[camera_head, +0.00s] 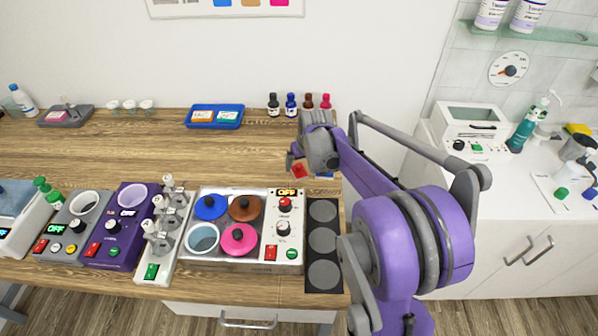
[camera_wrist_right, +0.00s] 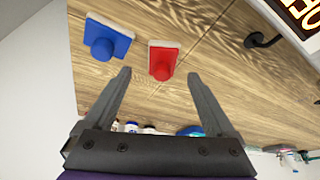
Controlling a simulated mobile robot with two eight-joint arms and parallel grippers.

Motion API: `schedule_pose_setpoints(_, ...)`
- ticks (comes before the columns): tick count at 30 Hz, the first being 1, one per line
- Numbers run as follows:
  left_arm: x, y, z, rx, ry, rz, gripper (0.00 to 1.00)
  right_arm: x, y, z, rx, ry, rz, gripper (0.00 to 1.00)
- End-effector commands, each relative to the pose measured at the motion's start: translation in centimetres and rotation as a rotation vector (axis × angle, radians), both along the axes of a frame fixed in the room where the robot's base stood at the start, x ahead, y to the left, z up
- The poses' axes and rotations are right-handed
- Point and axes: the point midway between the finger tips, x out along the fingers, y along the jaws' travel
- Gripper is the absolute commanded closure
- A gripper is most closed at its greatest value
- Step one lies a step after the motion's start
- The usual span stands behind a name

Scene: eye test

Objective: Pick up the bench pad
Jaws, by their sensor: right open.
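Two small pads with knob handles lie on the wooden bench: a red one (camera_wrist_right: 164,58) and a blue one (camera_wrist_right: 103,38). In the head view the red pad (camera_head: 299,171) shows beside my arm, and only a sliver of the blue pad shows behind it. I cannot tell which is the bench pad. My right gripper (camera_wrist_right: 159,76) is open and empty. In the wrist view the red pad shows between its fingertips, apart from them, and the blue pad lies to the left. In the head view my wrist hides much of this gripper. My left gripper is not in view.
A hot plate unit (camera_head: 248,262) with colored lids and a dark mat with grey circles (camera_head: 323,218) stand in front. Small bottles (camera_head: 291,104) and a blue tray (camera_head: 237,123) are at the back. The bench middle (camera_head: 130,152) is clear.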

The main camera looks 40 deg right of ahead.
Motion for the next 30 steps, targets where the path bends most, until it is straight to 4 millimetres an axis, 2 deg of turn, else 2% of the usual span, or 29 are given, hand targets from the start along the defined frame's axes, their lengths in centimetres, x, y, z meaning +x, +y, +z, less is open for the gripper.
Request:
schedule_pose_setpoints(3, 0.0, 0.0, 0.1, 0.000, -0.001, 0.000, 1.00, 0.6, 0.2, -1.8, 0.000, 0.000, 0.001, 0.10)
schedule_pose_setpoints(6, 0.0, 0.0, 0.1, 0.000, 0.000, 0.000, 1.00, 1.0, 0.0, -2.8, 0.000, 0.000, 0.000, 0.10)
schedule_pose_setpoints(15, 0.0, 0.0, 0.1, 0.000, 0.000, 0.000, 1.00, 1.1, 0.0, -3.2, 0.000, 0.000, 0.000, 0.12)
schedule_pose_setpoints(30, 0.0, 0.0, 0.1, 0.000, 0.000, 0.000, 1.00, 1.1, 0.0, -3.2, 0.000, 0.000, 0.000, 1.00)
